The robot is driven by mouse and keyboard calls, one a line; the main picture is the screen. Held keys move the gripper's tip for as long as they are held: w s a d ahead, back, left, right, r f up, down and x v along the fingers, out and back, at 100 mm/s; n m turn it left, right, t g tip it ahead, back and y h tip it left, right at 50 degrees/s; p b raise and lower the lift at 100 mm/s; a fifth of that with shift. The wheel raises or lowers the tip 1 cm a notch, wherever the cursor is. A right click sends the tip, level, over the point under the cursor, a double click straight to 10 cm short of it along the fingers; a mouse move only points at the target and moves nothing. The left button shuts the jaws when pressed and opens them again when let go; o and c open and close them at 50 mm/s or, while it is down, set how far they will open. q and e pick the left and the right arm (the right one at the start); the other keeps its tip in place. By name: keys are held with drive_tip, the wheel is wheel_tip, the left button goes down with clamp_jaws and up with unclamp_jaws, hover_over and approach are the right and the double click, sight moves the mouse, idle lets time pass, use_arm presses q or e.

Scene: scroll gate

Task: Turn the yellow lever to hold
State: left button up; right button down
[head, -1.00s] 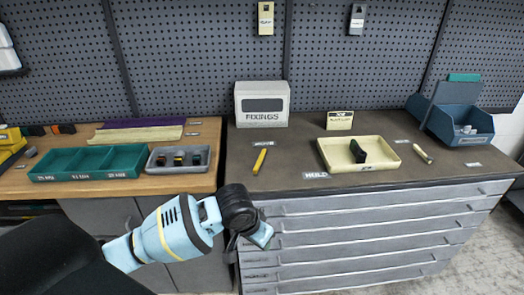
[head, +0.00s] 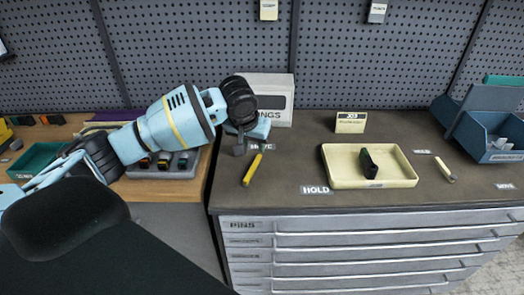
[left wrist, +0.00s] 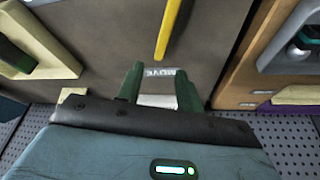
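The yellow lever (head: 252,169) is a slim bar on the dark bench top. Its upper end is near the MOVE label (head: 262,146), and it slants down to the left. The HOLD label (head: 315,190) is to its right near the front edge. My left gripper (head: 240,147) is above the bench, just left of the lever's upper end. In the left wrist view its two green fingers (left wrist: 160,88) stand apart with nothing between them but the view of the MOVE label beyond. The lever (left wrist: 168,30) shows beyond the fingertips there. My right gripper is out of view.
A cream tray (head: 333,180) with a dark block (head: 368,163) stands to the right. Behind are the FIXINGS box (head: 281,86), partly hidden by my arm, and a small sign (head: 350,122). A blue bin (head: 490,135) is at far right. Bench between lever and tray is clear.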

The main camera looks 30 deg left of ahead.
sight(257, 159)
use_arm(q)
drive_tip(key=shift+s+f, duration=0.15)
drive_tip(key=shift+f, duration=0.55)
drive_tip(key=b+x, duration=0.1)
drive_tip(key=x, duration=0.4)
drive_tip(key=shift+w+f, duration=0.4)
drive_tip(key=shift+f, duration=0.15)
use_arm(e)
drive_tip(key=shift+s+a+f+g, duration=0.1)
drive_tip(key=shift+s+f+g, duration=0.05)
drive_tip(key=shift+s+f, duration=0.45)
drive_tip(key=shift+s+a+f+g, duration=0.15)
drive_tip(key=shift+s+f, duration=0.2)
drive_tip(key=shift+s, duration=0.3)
use_arm(q)
drive_tip(key=shift+c, duration=0.2)
clamp_jaws()
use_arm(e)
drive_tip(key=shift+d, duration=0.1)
